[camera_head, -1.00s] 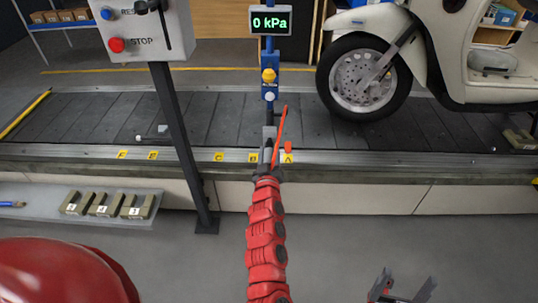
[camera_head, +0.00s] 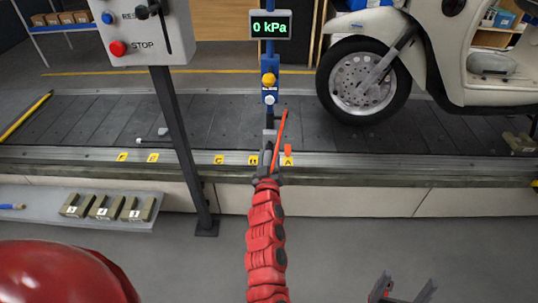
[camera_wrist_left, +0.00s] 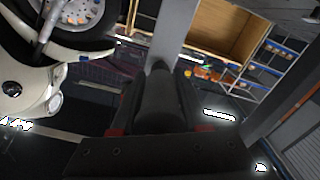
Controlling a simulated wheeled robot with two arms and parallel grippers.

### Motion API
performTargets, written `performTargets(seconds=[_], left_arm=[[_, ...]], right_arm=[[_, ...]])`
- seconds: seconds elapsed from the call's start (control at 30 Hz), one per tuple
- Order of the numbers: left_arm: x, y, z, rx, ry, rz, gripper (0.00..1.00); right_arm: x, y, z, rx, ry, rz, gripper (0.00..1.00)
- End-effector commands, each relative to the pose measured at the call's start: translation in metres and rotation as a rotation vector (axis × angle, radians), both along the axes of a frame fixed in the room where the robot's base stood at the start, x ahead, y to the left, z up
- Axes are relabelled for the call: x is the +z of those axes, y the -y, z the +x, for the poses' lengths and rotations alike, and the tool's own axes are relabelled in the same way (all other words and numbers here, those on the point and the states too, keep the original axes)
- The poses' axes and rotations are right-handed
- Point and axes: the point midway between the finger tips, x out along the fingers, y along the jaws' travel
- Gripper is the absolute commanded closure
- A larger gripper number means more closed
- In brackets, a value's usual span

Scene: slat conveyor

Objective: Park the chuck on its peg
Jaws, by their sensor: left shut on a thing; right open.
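My left gripper (camera_head: 266,172) is at the conveyor's near edge, in front of the gauge post. It is shut on a dark grey cylindrical piece, probably the chuck (camera_wrist_left: 158,95), which fills the space between the fingers in the left wrist view. In the head view the gripper mostly hides this piece. A thin orange-red rod or hose (camera_head: 281,132) rises beside the gripper. The peg cannot be made out with certainty; a blue fitting (camera_head: 269,95) with a yellow knob sits on the post just beyond the gripper. My right gripper (camera_head: 402,290) is open and empty at the bottom right.
A pressure display (camera_head: 270,25) reads 0 kPa. A control box (camera_head: 150,30) on a dark post (camera_head: 180,140) stands left of my left arm. A cream scooter (camera_head: 430,70) stands on the slat conveyor (camera_head: 75,118) at right. A shelf (camera_head: 40,196) with numbered blocks is at left.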

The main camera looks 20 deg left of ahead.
Motion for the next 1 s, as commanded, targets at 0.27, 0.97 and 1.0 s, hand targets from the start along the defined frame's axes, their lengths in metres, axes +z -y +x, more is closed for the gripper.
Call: performTargets(seconds=[0.27, 0.97, 1.0], left_arm=[[0.0, -0.001, 0.002, 0.001, 0.001, 0.0, 1.0], [0.0, -0.003, 0.012, 0.001, 0.0, 0.0, 1.0], [0.0, -0.004, 0.013, 0.001, 0.0, 0.0, 1.0]], right_arm=[[0.0, 0.0, 0.0, 0.0, 0.0, 0.0, 0.19], [-0.001, 0.0, 0.0, 0.0, 0.0, 0.0, 0.19], [-0.002, 0.0, 0.0, 0.0, 0.0, 0.0, 0.19]])
